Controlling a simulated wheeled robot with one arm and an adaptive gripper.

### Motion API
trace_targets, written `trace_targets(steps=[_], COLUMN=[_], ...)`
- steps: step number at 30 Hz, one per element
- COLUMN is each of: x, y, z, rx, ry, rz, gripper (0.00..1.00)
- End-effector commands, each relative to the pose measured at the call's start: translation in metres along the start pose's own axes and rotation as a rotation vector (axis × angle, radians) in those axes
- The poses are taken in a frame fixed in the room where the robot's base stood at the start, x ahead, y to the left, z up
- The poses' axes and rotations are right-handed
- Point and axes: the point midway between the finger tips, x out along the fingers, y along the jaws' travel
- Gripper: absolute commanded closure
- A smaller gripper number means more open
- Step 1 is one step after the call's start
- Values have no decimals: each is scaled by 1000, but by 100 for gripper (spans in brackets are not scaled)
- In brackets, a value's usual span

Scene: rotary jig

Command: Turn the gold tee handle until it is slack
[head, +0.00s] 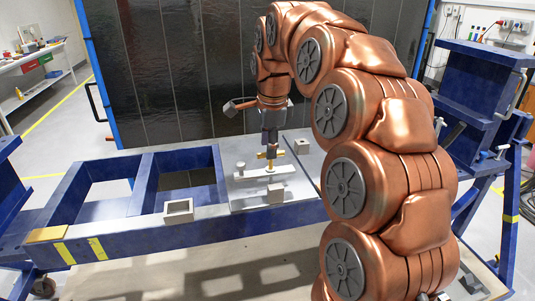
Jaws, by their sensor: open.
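The gold tee handle (262,155) is small in the head view, standing above a light grey clamp block (265,174) on the jig plate. My copper-coloured arm arches over from the right and comes down to it. My gripper (269,143) points straight down, with its dark fingers directly at the top of the handle. The gripper is open. The fingers hide part of the handle, and I cannot tell whether they touch it.
A blue frame (150,236) carries the grey plate (300,195). A small grey block (301,146) and a hollow square piece (178,210) sit nearby. A dark panel (160,70) stands behind. A blue stand (470,95) is at the right.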

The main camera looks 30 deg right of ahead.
Motion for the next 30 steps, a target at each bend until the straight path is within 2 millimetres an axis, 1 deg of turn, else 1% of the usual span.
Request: trace_targets(steps=[6, 9, 15, 23, 26, 30], x=[23, 31, 38, 40, 40, 39], y=[1, 1, 0, 0, 0, 0], z=[0, 0, 0, 0, 0, 0], rx=[-2, -2, -1, -1, -1, -1], ry=[1, 1, -1, 0, 0, 0], rz=[4, 4, -1, -1, 0, 0], gripper=[56, 56, 56, 56, 64, 79])
